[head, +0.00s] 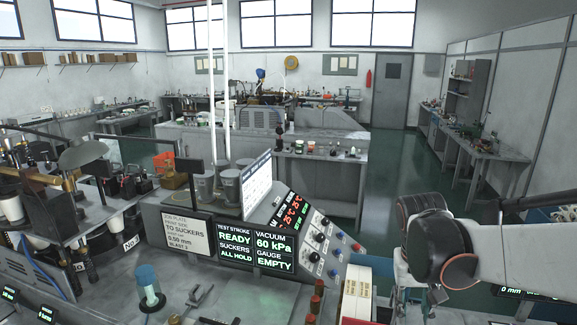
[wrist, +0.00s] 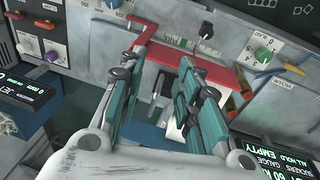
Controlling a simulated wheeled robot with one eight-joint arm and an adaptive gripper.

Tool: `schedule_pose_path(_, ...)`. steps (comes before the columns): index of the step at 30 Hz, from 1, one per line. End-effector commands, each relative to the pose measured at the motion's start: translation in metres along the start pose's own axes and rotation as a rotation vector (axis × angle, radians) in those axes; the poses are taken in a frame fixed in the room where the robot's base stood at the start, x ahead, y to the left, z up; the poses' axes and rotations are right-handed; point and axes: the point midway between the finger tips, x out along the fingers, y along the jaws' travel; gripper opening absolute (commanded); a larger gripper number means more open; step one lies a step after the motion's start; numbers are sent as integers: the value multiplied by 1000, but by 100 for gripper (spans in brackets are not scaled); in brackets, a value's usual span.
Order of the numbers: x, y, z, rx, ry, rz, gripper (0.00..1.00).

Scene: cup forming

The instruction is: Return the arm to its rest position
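My arm comes in from the right edge of the head view, with a white link and a dark grey joint, and bends down in front of the bench. My gripper (wrist: 158,68) shows in the wrist view with its two teal and grey fingers spread apart. Nothing is visibly held between them. A red-edged panel area and a white block (wrist: 174,125) lie beyond the fingers, the block partly hidden by the right finger. In the head view the fingers are mostly hidden below the arm's joint.
A control console (head: 318,245) with knobs and screens reading READY, 60 kPa and EMPTY stands left of my arm. A white and yellow box (head: 356,292) and a blue-topped clear cylinder (head: 149,284) are on the near bench. Open green floor (head: 405,165) lies behind.

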Motion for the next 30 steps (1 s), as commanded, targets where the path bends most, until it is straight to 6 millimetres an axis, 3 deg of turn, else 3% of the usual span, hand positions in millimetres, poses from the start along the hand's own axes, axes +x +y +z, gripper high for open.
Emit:
schedule_pose_path(11, 24, -20, 52, -68, 176, -82, 31)
schedule_pose_path(21, 65, -42, 111, -133, 390, -169, 31)
schedule_pose_path(30, 95, -55, 142, -163, 524, -216, 31)
